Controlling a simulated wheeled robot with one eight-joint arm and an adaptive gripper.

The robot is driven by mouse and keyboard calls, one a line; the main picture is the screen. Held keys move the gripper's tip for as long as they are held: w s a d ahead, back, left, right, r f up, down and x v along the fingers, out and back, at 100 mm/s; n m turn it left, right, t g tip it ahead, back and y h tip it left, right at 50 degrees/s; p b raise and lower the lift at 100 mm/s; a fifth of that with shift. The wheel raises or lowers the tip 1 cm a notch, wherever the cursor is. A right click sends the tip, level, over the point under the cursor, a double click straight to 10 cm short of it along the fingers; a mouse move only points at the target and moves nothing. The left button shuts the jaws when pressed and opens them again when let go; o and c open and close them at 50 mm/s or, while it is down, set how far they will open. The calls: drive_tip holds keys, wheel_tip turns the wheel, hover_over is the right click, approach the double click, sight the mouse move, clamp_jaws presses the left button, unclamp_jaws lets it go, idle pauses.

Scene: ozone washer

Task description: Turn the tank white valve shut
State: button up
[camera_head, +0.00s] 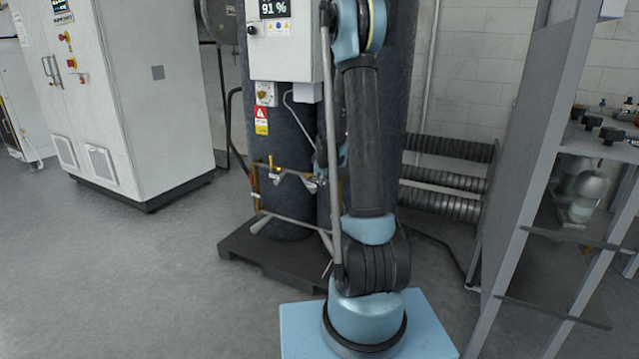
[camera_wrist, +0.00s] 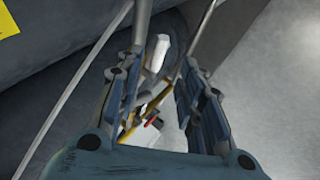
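The white valve handle (camera_wrist: 158,52) shows in the wrist view as a pale elongated piece between the fingers of my gripper (camera_wrist: 162,85). My gripper is open, with one finger on each side of it; I cannot tell whether either finger touches it. Below it in that view are yellow pipework and a small red part (camera_wrist: 152,121). In the head view the dark tank (camera_head: 285,215) stands behind my arm, with brass fittings (camera_head: 275,170) on its front. My arm hides much of the gripper and fittings there.
A control box (camera_head: 283,45) sits above the tank fittings. The tank stands on a black pallet (camera_head: 250,255). A tall white cabinet (camera_head: 150,100) is at left, and a grey shelf rack (camera_head: 530,170) is close at right. Floor at left front is clear.

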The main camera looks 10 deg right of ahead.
drive_tip(key=shift+x, duration=2.5)
clamp_jaws()
drive_tip(key=shift+d, duration=0.25)
